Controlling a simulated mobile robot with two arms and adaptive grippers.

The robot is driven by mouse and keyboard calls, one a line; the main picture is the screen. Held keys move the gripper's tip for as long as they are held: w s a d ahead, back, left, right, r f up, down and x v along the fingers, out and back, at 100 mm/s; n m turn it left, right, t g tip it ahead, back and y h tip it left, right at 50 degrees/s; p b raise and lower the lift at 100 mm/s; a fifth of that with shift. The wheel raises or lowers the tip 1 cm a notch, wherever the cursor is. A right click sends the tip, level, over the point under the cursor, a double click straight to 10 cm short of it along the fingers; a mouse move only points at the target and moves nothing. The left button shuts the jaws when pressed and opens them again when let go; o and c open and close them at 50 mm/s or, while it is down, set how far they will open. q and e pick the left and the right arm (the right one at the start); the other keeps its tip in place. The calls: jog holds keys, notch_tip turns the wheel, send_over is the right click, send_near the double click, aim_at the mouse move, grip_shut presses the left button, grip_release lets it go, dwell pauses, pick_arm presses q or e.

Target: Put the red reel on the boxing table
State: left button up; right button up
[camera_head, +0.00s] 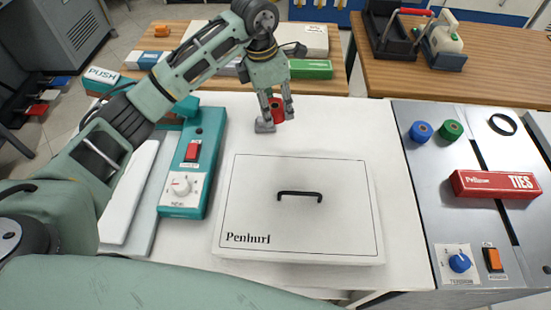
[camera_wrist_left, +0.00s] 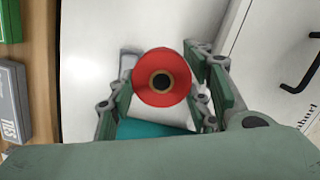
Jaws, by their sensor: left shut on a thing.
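The red reel (camera_head: 277,107) is between the fingers of my left gripper (camera_head: 275,112), over the back part of the white boxing table (camera_head: 335,125). The left gripper is shut on it. In the left wrist view the red reel (camera_wrist_left: 161,79) faces the camera with its dark core hole, and the fingers of the left gripper (camera_wrist_left: 165,85) are on either side of it. I cannot tell whether the reel touches the table top. My right gripper is not in view.
A white lidded box (camera_head: 300,210) with a black handle fills the table's front middle. A teal control unit (camera_head: 192,165) stands left of it. At the right, a grey machine top carries a blue reel (camera_head: 421,131), a green reel (camera_head: 451,129) and a red ties box (camera_head: 495,184).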

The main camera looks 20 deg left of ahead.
pick_arm(q)
jog(key=s+a+f+p, duration=0.1)
jog(key=s+a+f, duration=0.1)
jog(key=a, duration=0.1)
jog(key=s+a+f+p, duration=0.1)
jog(key=s+a+f, duration=0.1)
jog(key=a, duration=0.1)
jog(key=s+a+f+p, duration=0.1)
jog(key=s+a+f, duration=0.1)
jog(key=a, duration=0.1)
jog(key=shift+a+f, duration=0.35)
jog(key=shift+a, duration=0.05)
notch_tip(320, 180, down, 3)
jog(key=shift+s+f+p, duration=0.1)
jog(key=shift+f+p, duration=0.1)
jog(key=shift+p, duration=0.6)
jog(key=shift+f, duration=0.4)
jog(key=shift+f, duration=0.1)
jog(key=shift+f, duration=0.15)
jog(key=o, duration=1.3)
